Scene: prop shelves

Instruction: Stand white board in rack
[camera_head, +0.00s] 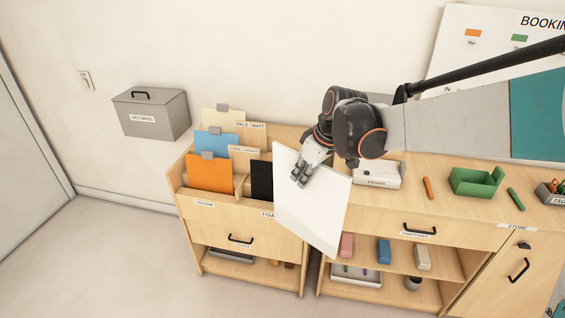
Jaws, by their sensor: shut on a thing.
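The white board (308,215) hangs tilted from my gripper (302,175), which is shut on its upper part. The board is in front of the right side of the wooden rack (190,204) and hides part of it. The rack holds an orange board (209,174), a blue board (222,143), a cream board (222,118) and a black board (261,181) in its slots. Labels sit on the rack's dividers, one reading "PALE MATT" (250,125). I cannot tell whether the white board touches the rack.
A counter (450,218) to the right bears a white device (378,175), an orange stick (428,188), a green tray (476,181) and a green stick (515,200). Shelves below hold several small blocks. A grey box (150,113) is on the wall at left.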

